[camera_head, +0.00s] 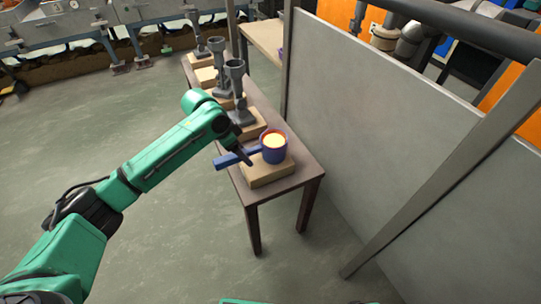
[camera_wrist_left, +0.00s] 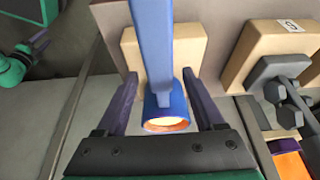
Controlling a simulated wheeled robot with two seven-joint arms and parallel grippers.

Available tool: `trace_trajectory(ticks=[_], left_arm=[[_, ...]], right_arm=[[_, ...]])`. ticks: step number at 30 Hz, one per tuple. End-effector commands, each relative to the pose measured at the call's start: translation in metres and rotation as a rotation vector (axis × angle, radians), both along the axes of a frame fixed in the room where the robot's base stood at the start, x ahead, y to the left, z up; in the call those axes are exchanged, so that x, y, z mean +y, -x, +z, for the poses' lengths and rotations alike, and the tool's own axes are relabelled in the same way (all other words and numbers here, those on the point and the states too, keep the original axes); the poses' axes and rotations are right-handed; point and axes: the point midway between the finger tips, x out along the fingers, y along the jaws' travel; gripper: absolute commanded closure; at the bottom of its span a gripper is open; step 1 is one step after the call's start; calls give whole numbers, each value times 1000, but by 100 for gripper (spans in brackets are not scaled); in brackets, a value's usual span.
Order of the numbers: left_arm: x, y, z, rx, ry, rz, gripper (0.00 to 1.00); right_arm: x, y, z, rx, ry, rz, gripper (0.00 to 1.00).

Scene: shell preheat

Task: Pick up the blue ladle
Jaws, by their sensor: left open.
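The blue ladle (camera_head: 273,155) has a round cup with glowing yellow-orange contents and a straight blue handle pointing left. It stands on a pale wooden block (camera_head: 268,175) at the near end of a narrow table. My left gripper (camera_head: 246,150) is at the handle, left of the cup. In the left wrist view the open gripper (camera_wrist_left: 160,74) has one dark finger on each side of the ladle (camera_wrist_left: 153,40), with space between fingers and ladle. Whether the handle is fully at fingertip depth, I cannot tell. My right gripper is not in view.
Grey metal stands (camera_head: 236,90) on wooden blocks line the table (camera_head: 305,160) behind the ladle. A tall grey panel (camera_head: 380,110) runs along the table's right side. The floor (camera_head: 180,240) to the left and in front is clear.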

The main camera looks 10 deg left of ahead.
Motion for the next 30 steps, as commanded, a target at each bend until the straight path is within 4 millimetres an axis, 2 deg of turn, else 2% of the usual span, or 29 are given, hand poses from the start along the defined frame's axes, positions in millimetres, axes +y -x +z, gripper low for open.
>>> trace_trajectory(ticks=[1,3,8,9,14,15,25,30], left_arm=[[-2,-1,-9,1,1,0,30],[-4,-3,-14,0,0,0,30],[-4,-3,-13,-1,-1,0,30],[-4,-3,-13,-1,-1,0,34],[-4,-3,-13,-1,-1,0,95],[-4,-3,-13,-1,-1,0,100],[-4,-4,-9,-3,1,1,100],[-4,-4,11,-7,2,1,100]], right_arm=[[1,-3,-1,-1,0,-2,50],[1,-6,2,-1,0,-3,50],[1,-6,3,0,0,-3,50],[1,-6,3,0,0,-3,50],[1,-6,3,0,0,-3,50],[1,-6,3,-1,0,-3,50],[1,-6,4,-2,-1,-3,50],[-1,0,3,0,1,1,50]])
